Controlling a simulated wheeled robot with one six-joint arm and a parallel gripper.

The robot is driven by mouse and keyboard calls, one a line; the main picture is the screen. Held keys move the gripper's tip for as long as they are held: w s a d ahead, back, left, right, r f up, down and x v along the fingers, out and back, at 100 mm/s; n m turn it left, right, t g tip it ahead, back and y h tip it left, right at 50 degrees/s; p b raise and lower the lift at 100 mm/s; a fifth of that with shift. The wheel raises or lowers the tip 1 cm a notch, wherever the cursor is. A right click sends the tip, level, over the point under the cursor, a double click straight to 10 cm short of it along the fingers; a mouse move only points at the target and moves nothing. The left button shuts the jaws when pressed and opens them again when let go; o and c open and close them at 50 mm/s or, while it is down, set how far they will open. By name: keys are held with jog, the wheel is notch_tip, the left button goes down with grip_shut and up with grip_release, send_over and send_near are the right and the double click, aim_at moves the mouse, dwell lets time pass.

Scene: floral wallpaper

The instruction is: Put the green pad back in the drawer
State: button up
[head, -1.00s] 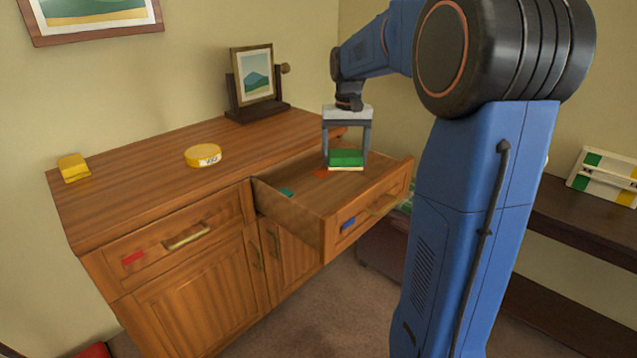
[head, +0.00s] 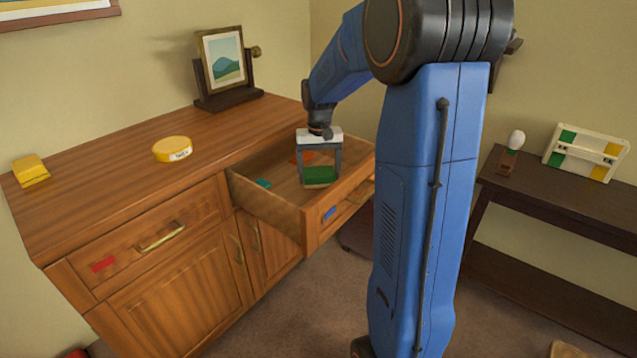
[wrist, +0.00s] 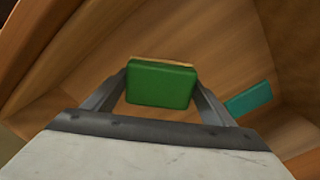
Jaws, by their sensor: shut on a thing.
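The green pad (head: 320,175) is held between the fingers of my gripper (head: 321,172), inside the outline of the open drawer (head: 272,209). In the wrist view the green pad (wrist: 160,84) sits between both fingertips of my gripper (wrist: 161,88), with a thin yellowish edge on its far side. The drawer's wooden floor (wrist: 225,55) lies behind it. I cannot tell whether the pad touches the floor. The drawer has a blue label on its front.
On the cabinet top (head: 110,185) are a yellow block (head: 30,171), a round yellow tin (head: 173,149) and a framed picture (head: 224,60). A dark side table (head: 560,205) stands right.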

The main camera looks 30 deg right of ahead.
aim_at(319, 182)
jog(key=shift+f, duration=1.7)
jog(key=shift+f, duration=0.15)
jog(key=o, duration=1)
